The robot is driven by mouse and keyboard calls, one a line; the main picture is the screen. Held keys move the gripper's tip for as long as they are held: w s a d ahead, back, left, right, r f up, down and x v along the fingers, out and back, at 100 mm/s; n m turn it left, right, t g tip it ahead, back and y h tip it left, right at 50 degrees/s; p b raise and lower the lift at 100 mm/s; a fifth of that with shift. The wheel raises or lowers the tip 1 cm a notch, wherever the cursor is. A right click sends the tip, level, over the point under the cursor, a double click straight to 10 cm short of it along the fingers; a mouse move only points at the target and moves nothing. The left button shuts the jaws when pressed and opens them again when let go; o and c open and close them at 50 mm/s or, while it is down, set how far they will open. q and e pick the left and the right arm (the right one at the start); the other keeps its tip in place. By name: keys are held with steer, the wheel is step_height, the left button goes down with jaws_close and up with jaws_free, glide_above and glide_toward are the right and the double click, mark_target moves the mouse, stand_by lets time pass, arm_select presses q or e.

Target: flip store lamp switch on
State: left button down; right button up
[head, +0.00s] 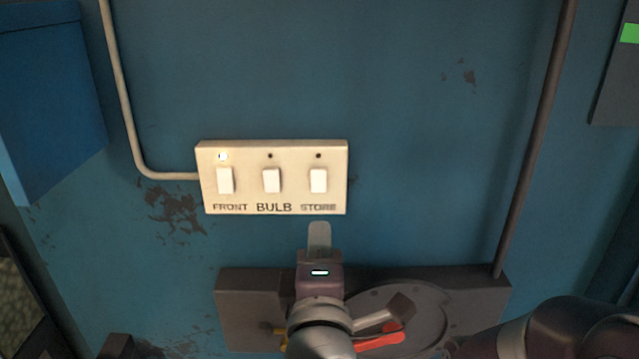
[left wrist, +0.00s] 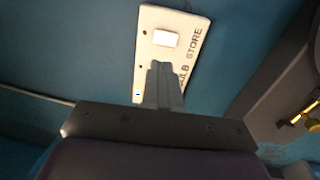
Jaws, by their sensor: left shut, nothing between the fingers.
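A cream switch plate (head: 333,182) on the blue wall bears three white rocker switches, labelled FRONT, BULB and STORE from left to right. The STORE switch (head: 318,181) is the rightmost, and the small indicator above it is dark. The FRONT switch (head: 225,181) has a lit indicator; the one above the BULB switch (head: 271,181) is dark. My left gripper (head: 319,226) is shut and empty, its tip just below the STORE label. In the left wrist view its fingers (left wrist: 162,75) overlap the plate (left wrist: 149,20) and hide part of it; the STORE switch (left wrist: 165,38) shows beyond them.
A dark panel with a round disc (head: 430,310) and a red handle (head: 380,341) lies below the plate. A conduit (head: 124,100) runs to the plate's left side, and a dark pipe (head: 535,140) stands at right. A blue box (head: 50,95) is at upper left.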

mark_target(320, 177)
arm_select(q)
steer(key=w+p, duration=0.1)
steer(key=w, duration=0.2)
steer(key=w+r+p, duration=0.1)
steer(key=w+p, duration=0.1)
steer(key=w, duration=0.1)
steer(key=w+p, duration=0.1)
steer(key=w, duration=0.3)
steer(key=shift+r, duration=0.35)
steer(key=shift+w+p, duration=0.45)
steer(key=shift+a, duration=0.1)
steer(key=shift+w, duration=0.15)
